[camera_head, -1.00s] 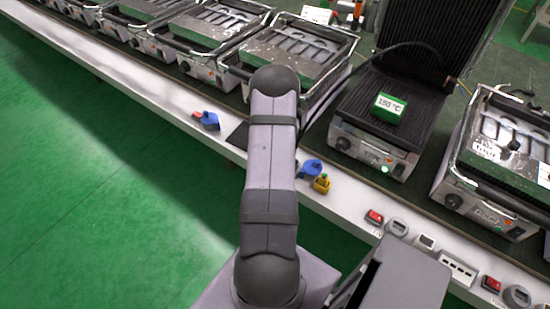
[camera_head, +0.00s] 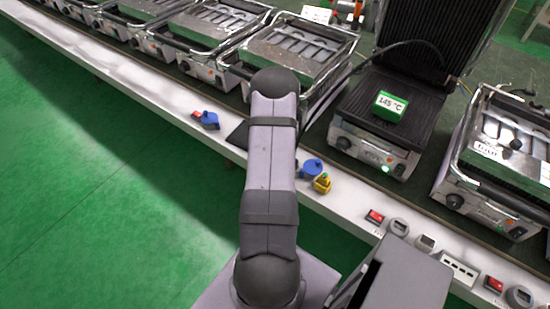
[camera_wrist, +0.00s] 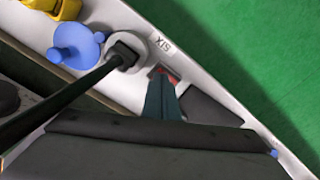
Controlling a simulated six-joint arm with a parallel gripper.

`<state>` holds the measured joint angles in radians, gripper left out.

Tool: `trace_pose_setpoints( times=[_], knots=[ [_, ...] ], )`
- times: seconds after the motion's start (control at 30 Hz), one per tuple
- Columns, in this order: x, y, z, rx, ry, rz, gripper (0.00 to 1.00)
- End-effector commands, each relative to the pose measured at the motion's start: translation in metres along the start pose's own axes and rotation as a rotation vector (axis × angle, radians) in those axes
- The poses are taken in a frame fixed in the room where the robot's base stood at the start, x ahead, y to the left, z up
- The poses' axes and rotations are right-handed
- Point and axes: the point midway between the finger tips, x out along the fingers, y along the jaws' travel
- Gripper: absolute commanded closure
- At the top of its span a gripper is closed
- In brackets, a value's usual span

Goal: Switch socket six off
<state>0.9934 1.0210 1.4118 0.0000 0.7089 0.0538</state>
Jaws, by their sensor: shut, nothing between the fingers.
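In the wrist view, the label SIX (camera_wrist: 161,43) is upside down on the white ledge. Beside it is a round grey socket (camera_wrist: 140,45) with a black plug (camera_wrist: 124,53) in it and a thick black cable. A small red switch (camera_wrist: 170,73) is partly hidden by the tip of my gripper (camera_wrist: 162,82). My gripper is shut and empty, its tip at or just over the switch; I cannot tell whether it touches or which way the switch is tipped. In the head view my arm hides this socket and the gripper.
A blue plug (camera_head: 311,168) and a yellow one (camera_head: 322,183) are beside the arm, near an open grill (camera_head: 362,147) with a lit green lamp and a 145 °C sign (camera_head: 390,106). Other grills line the table. More red switches (camera_head: 375,216) are on the ledge (camera_head: 345,200).

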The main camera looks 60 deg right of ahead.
Motion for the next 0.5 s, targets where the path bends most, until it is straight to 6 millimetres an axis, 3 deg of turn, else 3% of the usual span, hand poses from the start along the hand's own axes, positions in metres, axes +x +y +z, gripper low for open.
trace_pose_setpoints(
  times=[0.5],
  knots=[
    [0.008, 0.0, 0.0, 0.0, 0.0, 0.0, 1.0]
  ],
)
